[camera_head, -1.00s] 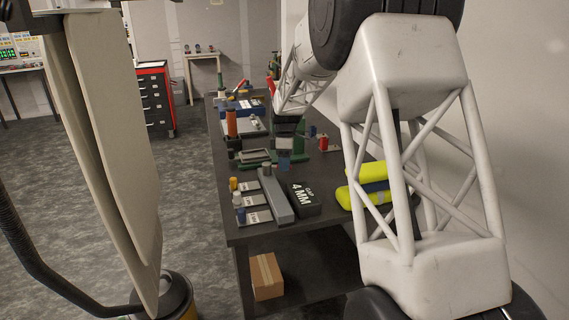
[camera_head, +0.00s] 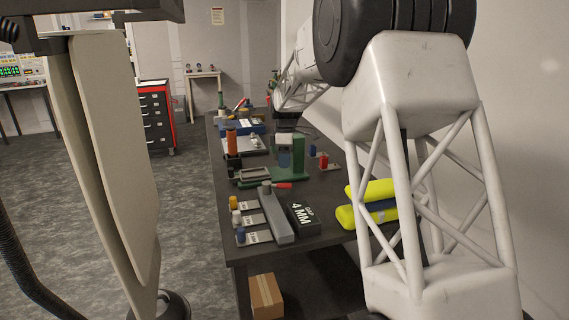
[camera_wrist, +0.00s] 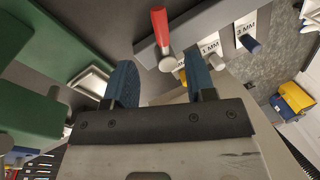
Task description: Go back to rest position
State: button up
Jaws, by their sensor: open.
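My gripper (camera_wrist: 160,82) is open, with its two blue fingers spread and nothing held between them in the wrist view. In the head view my gripper (camera_head: 284,158) is small and partly hidden, above the bench beside a green stand (camera_head: 298,158). The green stand also fills the left of the wrist view (camera_wrist: 30,110). A red handle (camera_wrist: 160,25) shows beyond the fingertips, by a long grey block. The red handle also shows in the head view (camera_head: 282,186), near the far end of the grey block (camera_head: 276,220).
A cardboard box (camera_head: 266,296) is below. Open floor lies left of the bench.

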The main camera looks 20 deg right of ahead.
jog(key=s+a+r+m+t, duration=0.1)
jog(key=s+a+r+m, duration=0.15)
jog(key=s, duration=0.65)
jog(key=s+a+r+m+t, duration=0.1)
jog(key=s+r+m, duration=0.15)
jog(key=s, duration=0.65)
jog(key=s+a+r+m, duration=0.2)
jog(key=s+r, duration=0.2)
jog(key=s, duration=0.5)
jog(key=s+a+f+m+t, duration=0.1)
jog(key=s+f+m, duration=0.2)
jog(key=s, duration=0.9)
jog(key=s+a+f+m+t, duration=0.1)
jog(key=s+a+f+m, duration=0.1)
jog(key=s, duration=1.1)
jog(key=shift+s+f+m+t+h, duration=0.15)
jog(key=shift+f+m+t+h, duration=0.2)
jog(key=shift+f+m, duration=0.65)
